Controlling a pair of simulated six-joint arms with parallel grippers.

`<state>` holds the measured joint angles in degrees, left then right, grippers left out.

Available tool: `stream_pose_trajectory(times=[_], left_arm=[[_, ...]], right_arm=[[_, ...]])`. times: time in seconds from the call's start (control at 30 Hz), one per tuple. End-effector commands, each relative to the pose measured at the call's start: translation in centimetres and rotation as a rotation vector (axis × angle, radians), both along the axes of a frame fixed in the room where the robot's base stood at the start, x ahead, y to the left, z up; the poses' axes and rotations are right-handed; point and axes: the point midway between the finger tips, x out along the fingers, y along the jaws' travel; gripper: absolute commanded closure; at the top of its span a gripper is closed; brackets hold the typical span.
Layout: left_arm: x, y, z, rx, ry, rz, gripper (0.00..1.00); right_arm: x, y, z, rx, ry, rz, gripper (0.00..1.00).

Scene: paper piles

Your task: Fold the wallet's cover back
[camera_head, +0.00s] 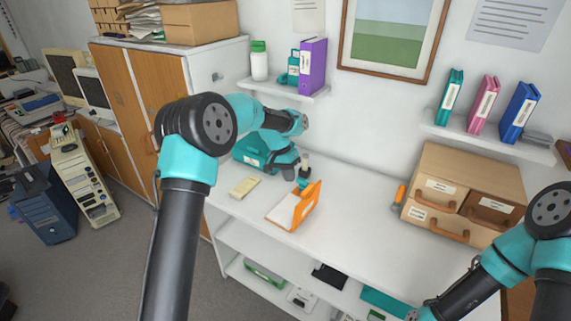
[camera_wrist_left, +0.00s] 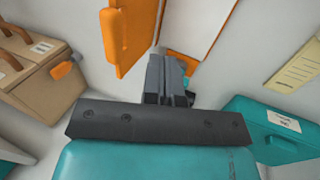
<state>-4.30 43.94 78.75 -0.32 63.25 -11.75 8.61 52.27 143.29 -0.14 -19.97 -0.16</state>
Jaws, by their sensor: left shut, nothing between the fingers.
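The orange wallet (camera_head: 308,207) lies on the white desk with white paper (camera_head: 286,208) inside. Its cover stands up at a steep angle on the right side of the paper. In the left wrist view the raised cover (camera_wrist_left: 126,35) is at the upper left, with the paper (camera_wrist_left: 188,22) beside it. My left gripper (camera_head: 303,183) is shut and empty at the wallet's back end, close to the cover. Its dark fingers also show in the left wrist view (camera_wrist_left: 168,80); I cannot tell whether they touch the wallet. My right gripper (camera_head: 418,314) is partly cut off at the bottom edge.
A tan drawer box (camera_head: 465,190) stands at the right of the desk. A pale yellow pad (camera_head: 245,187) lies left of the wallet, and a teal box (camera_head: 250,152) sits behind it.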

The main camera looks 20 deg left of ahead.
Motion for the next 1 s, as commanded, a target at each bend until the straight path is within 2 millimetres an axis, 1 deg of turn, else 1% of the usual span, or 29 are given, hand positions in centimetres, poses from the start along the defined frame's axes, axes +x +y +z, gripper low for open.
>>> stream_pose_trajectory(times=[0.03, 0.2, 0.33, 0.43, 0.83, 1.0], left_arm=[[-0.1, -0.3, -0.9, 0.000, 0.002, -0.001, 1.00], [-0.8, -2.7, -0.9, 0.000, -0.001, -0.002, 1.00], [-1.2, -3.7, -1.0, 0.000, 0.000, -0.001, 1.00], [-1.3, -4.1, -1.0, 0.000, -0.001, -0.001, 1.00], [-1.3, -4.1, -1.0, 0.004, -0.002, 0.000, 1.00], [-1.5, -4.5, -1.0, 0.028, -0.009, -0.001, 1.00]], right_arm=[[0.0, 0.0, 0.0, 0.000, 0.000, 0.000, 0.52], [0.0, 0.0, 0.0, 0.000, 0.000, 0.000, 0.52], [0.0, 0.0, 0.0, 0.000, 0.000, 0.000, 0.52], [0.0, 0.0, 0.0, 0.000, 0.000, 0.000, 0.52], [0.0, 0.0, 0.0, 0.000, 0.000, 0.000, 0.52], [0.0, 0.0, 0.0, 0.000, 0.000, 0.000, 0.52]])
